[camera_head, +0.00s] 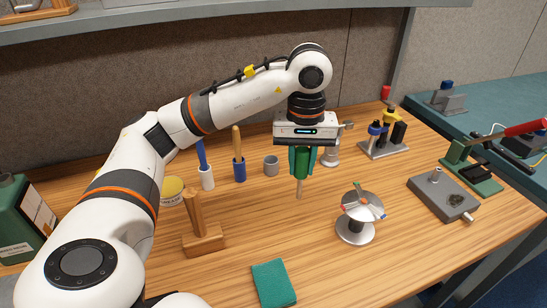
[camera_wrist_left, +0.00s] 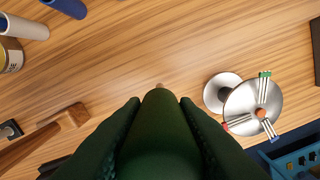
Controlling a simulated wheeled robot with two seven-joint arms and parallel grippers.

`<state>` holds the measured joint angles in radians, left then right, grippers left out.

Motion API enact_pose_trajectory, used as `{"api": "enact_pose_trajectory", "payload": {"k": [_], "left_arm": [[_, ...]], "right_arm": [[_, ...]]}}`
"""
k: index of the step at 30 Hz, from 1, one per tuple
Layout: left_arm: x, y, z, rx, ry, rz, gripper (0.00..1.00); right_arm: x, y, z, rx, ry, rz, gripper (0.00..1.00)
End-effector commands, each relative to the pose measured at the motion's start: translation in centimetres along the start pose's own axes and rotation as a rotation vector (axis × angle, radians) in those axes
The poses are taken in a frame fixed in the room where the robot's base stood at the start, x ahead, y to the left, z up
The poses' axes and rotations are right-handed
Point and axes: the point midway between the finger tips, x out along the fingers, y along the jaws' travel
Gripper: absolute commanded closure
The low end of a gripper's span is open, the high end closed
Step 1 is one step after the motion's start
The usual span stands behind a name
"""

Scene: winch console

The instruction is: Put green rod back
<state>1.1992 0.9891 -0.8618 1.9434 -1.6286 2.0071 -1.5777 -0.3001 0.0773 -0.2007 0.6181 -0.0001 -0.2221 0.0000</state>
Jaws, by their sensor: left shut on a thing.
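The green rod (camera_head: 301,165) has a green handle and a thin pale shaft pointing straight down. My left gripper (camera_head: 302,158) is shut around its handle and holds it upright above the middle of the wooden table. In the left wrist view the green rod (camera_wrist_left: 160,135) shows large and dark between the fingers, its pale tip just beyond. A grey rack (camera_head: 385,150) at the back right carries yellow, blue, black and red handled pieces. My right gripper is out of view.
A silver spool (camera_head: 356,228) with coloured spokes stands right of the rod. A wooden block (camera_head: 204,240), a green pad (camera_head: 273,283), a grey cup (camera_head: 271,166) and upright brushes (camera_head: 239,168) stand around. A grey plate device (camera_head: 444,197) is at right. Bare wood lies below the rod.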

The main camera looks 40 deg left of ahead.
Motion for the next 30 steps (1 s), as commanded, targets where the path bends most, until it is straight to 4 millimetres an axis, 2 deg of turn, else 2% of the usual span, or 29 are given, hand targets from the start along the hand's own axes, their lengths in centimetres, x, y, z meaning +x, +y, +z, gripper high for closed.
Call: {"api": "enact_pose_trajectory", "payload": {"k": [2, 5, 15, 24, 27, 30], "left_arm": [[-0.1, 0.3, 0.7, -0.011, 0.002, 0.0, 1.0], [-0.1, 1.2, 2.4, -0.016, 0.003, 0.002, 1.0], [-0.4, 4.6, 10.8, -0.015, 0.004, 0.001, 1.0], [-0.3, 7.1, 16.7, -0.011, 0.002, 0.001, 1.0], [1.7, 7.1, 16.6, -0.005, 0.005, 0.004, 1.0], [2.8, 7.1, 16.6, -0.006, 0.002, 0.003, 1.0]], "right_arm": [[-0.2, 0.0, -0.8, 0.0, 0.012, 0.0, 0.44], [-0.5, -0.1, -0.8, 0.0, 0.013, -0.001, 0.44], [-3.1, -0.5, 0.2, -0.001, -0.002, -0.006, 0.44], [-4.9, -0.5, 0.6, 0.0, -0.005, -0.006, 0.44], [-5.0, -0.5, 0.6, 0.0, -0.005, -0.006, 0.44], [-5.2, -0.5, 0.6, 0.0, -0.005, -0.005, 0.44]]}}
